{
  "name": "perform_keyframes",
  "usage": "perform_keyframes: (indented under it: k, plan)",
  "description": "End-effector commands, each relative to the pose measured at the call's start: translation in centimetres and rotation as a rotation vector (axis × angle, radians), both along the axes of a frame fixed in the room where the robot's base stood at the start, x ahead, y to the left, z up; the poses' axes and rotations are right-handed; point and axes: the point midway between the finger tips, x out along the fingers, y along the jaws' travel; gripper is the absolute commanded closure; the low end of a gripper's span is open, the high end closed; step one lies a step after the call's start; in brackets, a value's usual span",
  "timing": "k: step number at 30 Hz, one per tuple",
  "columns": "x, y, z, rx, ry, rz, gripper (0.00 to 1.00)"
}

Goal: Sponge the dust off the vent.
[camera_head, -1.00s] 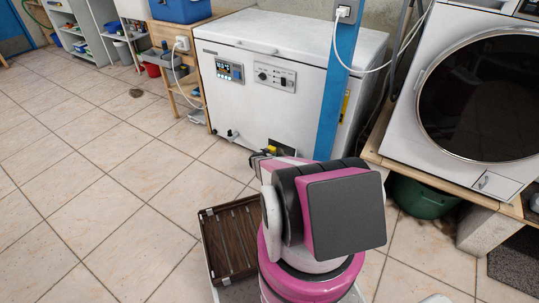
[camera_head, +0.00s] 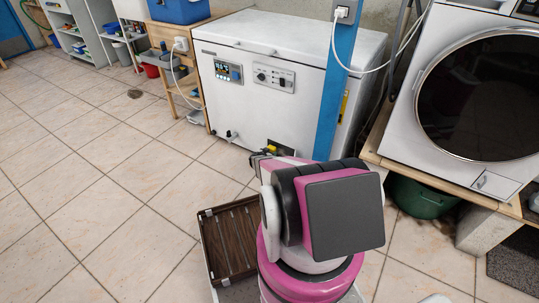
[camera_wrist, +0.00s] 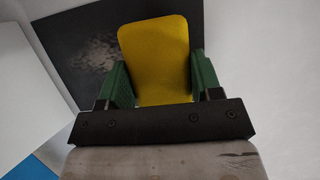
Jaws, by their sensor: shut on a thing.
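A yellow sponge (camera_wrist: 155,55) stands between the green fingers of my gripper (camera_wrist: 160,78), which is shut on it. Behind the sponge in the wrist view is the dark vent (camera_wrist: 70,30), a flat black panel. A pale grey dust patch (camera_wrist: 97,52) shows on it just left of the sponge; the sponge may hide more. I cannot tell whether the sponge touches the vent. In the head view the vent (camera_head: 293,145) is low on the front of the white chest freezer (camera_head: 260,107), with a bit of yellow before it. My arm hides most of the gripper there.
A blue post (camera_head: 333,90) stands close right of the vent. A brown slatted crate (camera_head: 229,240) is on the floor beside my base. A front-loading washer (camera_head: 475,80) stands on a wooden-topped stand at right. Tiled floor at left is open.

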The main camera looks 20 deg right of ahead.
Motion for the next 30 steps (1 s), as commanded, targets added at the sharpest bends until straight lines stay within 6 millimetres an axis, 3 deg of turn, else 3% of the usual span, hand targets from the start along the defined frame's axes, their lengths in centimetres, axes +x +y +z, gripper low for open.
perform_keyframes:
  k: [19,30]
  plan:
    - [0.5,-0.8,0.0,0.0,0.0,0.0,0.6]
    - [-1.4,-2.1,0.1,-0.001,0.001,-0.001,0.6]
